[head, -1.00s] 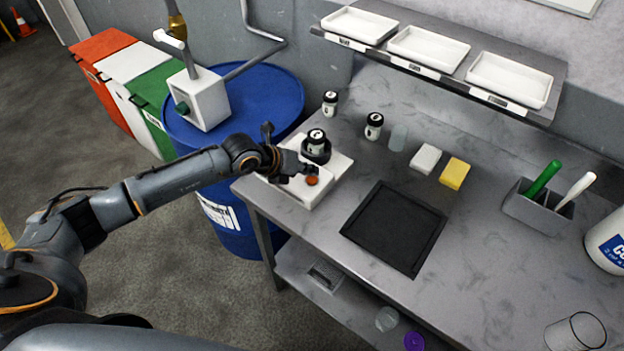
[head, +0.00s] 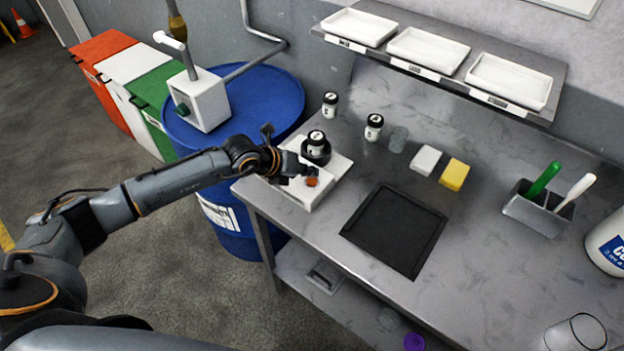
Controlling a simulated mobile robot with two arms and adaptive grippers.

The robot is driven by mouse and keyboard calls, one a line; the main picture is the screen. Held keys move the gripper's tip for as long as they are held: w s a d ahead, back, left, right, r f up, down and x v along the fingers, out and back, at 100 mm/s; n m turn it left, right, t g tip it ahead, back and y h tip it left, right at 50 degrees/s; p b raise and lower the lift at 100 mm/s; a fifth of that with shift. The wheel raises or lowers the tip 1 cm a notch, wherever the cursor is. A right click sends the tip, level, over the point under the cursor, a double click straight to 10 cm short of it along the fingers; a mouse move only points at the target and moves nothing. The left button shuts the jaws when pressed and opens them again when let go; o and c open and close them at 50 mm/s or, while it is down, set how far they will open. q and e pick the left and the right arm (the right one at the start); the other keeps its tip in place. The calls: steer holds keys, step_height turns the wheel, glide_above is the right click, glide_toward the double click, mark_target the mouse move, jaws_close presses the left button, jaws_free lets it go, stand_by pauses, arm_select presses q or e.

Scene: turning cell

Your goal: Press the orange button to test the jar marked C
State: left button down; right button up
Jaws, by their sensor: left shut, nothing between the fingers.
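A white test device (head: 333,169) stands at the left end of the steel bench. Its orange button (head: 311,181) shows on the front part. A small dark jar with a white lid (head: 316,138) sits in the device's black round holder (head: 316,153); its mark is too small to read surely. My left gripper (head: 306,171) is shut and empty, with its tips right at the button's far edge; I cannot tell whether they touch it. Two similar jars, one at the back (head: 330,104) and one to its right (head: 374,127), stand on the bench. My right gripper is not in view.
A clear cup (head: 398,139), a white block (head: 426,160) and a yellow block (head: 454,174) stand right of the jars. A black mat (head: 395,230) lies mid-bench. A blue drum (head: 262,95) is close behind my left arm. A shelf holds white trays (head: 428,48).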

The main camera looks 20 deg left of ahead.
mark_target(309, 182)
arm_select(q)
steer(key=shift+f+b, duration=0.35)
steer(key=shift+f, duration=0.05)
steer(key=shift+f+b, duration=0.35)
steer(key=shift+f, duration=0.1)
stand_by(0.6)
stand_by(0.3)
steer(key=shift+r+p, duration=0.4)
steer(key=shift+r, duration=0.45)
steer(key=shift+r+p, duration=2.15)
steer(key=shift+r, duration=0.4)
